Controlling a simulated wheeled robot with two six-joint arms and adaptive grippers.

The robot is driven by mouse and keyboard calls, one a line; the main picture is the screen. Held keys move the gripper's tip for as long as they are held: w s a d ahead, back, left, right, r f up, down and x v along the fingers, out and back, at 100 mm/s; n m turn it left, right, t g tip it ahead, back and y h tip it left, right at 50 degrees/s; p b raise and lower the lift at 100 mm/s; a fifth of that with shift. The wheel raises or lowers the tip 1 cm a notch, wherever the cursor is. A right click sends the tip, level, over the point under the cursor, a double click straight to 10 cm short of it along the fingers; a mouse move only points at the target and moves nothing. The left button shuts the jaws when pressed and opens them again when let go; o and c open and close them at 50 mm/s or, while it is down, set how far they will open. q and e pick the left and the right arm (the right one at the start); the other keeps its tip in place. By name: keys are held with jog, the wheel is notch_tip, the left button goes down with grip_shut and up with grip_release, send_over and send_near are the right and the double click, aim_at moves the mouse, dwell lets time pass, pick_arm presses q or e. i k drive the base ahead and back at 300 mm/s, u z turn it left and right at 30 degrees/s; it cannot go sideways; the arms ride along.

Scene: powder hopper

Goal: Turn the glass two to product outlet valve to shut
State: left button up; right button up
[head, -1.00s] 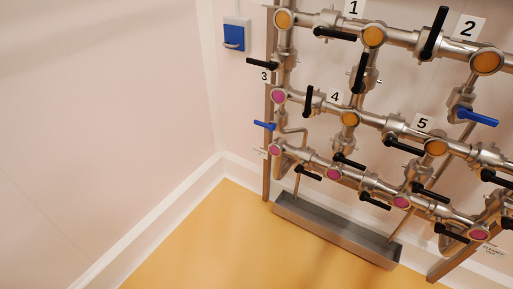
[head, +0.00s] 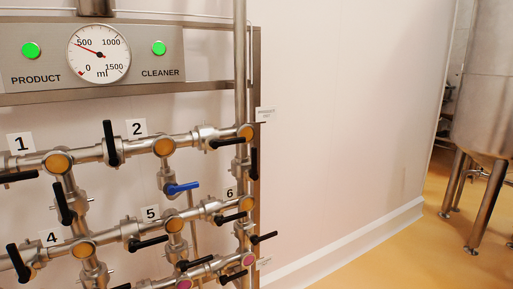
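Glass two is the orange round sight glass (head: 164,147) beside the number 2 plate (head: 137,127), in the upper pipe row. The pipe runs right from it to an orange corner glass (head: 246,132), by a small plate (head: 266,114) whose tiny text seems to start with PRODUCT. The valve on this stretch has a black handle (head: 228,143) lying roughly along the pipe. Left of glass two, another valve's black handle (head: 110,143) stands upright, across its pipe. A blue handle (head: 182,188) sits below glass two. Neither gripper is in view.
A gauge (head: 99,53) with green PRODUCT (head: 31,49) and CLEANER (head: 158,48) lamps hangs above the pipes. Several more black-handled valves lie below. A steel tank (head: 488,105) on legs stands at right. Yellow floor (head: 400,250) is open before it.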

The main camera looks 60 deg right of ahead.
aim_at(214, 143)
jog(key=z, duration=2.25)
jog(key=k, duration=0.25)
jog(key=u, duration=1.25)
jog(key=i, duration=0.85)
jog(key=z, duration=0.3)
